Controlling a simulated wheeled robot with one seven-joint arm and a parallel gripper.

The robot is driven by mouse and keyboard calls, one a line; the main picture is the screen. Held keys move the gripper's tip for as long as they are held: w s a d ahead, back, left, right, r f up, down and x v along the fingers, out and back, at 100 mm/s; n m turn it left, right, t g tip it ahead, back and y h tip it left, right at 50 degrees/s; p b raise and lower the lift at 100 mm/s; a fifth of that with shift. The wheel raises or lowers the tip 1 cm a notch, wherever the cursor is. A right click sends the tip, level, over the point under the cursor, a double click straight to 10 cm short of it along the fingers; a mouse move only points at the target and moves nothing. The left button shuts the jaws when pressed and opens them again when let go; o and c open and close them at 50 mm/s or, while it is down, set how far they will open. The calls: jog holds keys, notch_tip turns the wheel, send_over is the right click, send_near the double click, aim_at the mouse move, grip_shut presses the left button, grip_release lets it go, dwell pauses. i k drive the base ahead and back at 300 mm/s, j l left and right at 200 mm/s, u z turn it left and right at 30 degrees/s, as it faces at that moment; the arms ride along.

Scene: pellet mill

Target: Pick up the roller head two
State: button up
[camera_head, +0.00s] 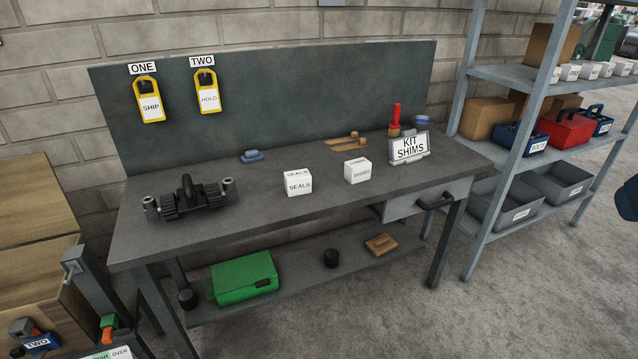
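A dark roller head (188,200) with ridged rollers and a raised handle in its middle lies on the left part of the grey workbench (255,222). I can read no number on it. Above it on the backboard, a yellow tag reading SHIP (149,101) hangs under the sign ONE (142,69). A yellow tag reading HOLD (207,93) hangs under the sign TWO (202,62). A blue item with a TWO label (38,342) is partly visible at the bottom left; I cannot tell what it is. My gripper is not in view.
White boxes of seals (298,184) and shims (357,171) and a KIT SHIMS sign (409,148) stand on the bench. A green case (244,278) sits on its lower shelf. A loaded rack (510,76) stands right. Floor (400,310) in front is clear.

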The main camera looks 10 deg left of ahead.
aim_at(191, 197)
jog(key=u, duration=1.35)
